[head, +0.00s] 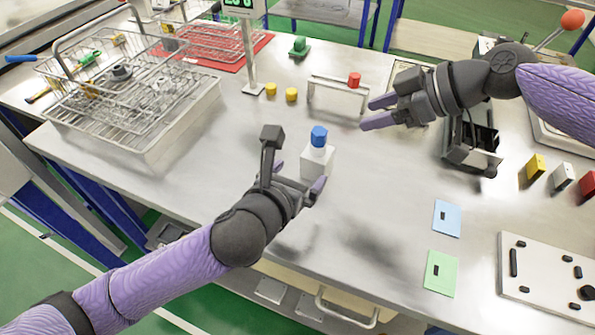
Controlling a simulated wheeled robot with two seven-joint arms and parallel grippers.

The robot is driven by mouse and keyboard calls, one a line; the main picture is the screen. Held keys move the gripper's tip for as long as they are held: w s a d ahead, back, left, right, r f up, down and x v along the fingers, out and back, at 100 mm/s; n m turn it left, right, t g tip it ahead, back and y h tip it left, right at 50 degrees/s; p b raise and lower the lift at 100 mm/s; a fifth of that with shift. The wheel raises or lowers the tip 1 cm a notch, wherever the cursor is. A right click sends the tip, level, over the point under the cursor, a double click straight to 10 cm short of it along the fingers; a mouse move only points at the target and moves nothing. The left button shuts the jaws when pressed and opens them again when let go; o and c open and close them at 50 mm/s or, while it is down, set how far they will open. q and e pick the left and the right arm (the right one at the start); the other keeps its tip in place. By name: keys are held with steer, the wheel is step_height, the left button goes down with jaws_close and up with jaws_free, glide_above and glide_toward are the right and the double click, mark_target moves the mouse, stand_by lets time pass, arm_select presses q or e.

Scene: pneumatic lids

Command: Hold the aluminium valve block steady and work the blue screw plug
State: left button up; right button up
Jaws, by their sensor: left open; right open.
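The aluminium valve block (318,163) is a pale cube standing on the steel table in the middle of the head view. The blue screw plug (319,135) sits upright on top of it. My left gripper (298,180) is open at the near side of the block, with one finger on each side of its lower part; I cannot tell whether they touch it. My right gripper (374,113) is open and empty, to the right of the plug and apart from it.
A wire basket tray (150,140) with metal parts stands at the left. A small rack (311,96) with a red cap (354,79) and two yellow caps (291,94) are behind the block. A blue card (447,218) and a green card (440,273) lie at the right front.

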mark_target(312, 161)
arm_select(q)
steer(key=x, duration=0.9)
steer(key=shift+w+d+f, duration=0.2)
steer(key=shift+d, duration=0.05)
